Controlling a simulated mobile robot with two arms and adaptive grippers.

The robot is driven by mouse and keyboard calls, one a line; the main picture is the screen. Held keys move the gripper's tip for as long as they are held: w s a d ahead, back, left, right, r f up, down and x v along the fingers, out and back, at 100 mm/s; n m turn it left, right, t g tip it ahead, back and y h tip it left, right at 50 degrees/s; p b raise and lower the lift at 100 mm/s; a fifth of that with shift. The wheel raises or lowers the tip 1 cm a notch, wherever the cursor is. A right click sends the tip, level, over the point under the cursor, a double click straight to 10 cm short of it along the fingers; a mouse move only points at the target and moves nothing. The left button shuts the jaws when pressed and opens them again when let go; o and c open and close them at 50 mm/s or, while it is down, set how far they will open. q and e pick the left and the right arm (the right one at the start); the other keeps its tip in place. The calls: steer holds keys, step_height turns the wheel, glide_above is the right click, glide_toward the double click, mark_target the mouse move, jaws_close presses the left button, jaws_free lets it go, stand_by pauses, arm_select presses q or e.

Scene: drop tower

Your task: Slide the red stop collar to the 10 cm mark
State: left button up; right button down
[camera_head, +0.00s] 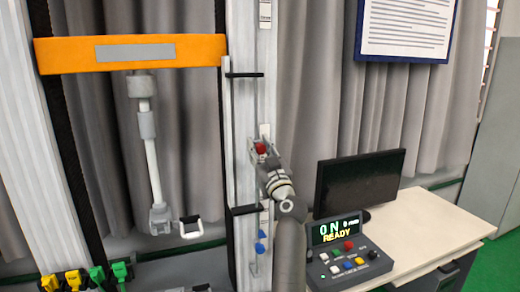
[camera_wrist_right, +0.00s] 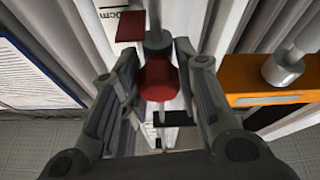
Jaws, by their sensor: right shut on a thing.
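The red stop collar (camera_head: 261,148) sits on a thin vertical rod (camera_head: 258,100) beside the pale tower column. My right gripper (camera_head: 263,155) is shut on it, with the fingers on either side. In the right wrist view the collar (camera_wrist_right: 158,80) shows between the fingers of my right gripper (camera_wrist_right: 158,85), around the grey rod. A red plate (camera_wrist_right: 130,26) sticks out beside the rod there, next to a white label (camera_wrist_right: 112,4) whose text ends in "0cm"; its start is not readable. My left gripper is not in view.
Blue pieces (camera_head: 261,248) sit lower on the rod. A black bracket (camera_head: 243,75) crosses the column above. An orange beam (camera_head: 170,48) holds a hanging rod at left. A control box (camera_head: 345,258) reading "ON READY" and a monitor (camera_head: 358,180) stand on the desk at right.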

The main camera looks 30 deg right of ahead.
step_height(320, 180, down, 10)
steer(key=b, duration=0.9)
steer(key=c, duration=1.1)
jaws_free()
steer(key=shift+d, duration=0.1)
steer(key=shift+s, duration=0.1)
steer(key=v, duration=1.2)
steer(key=shift+f, duration=0.1)
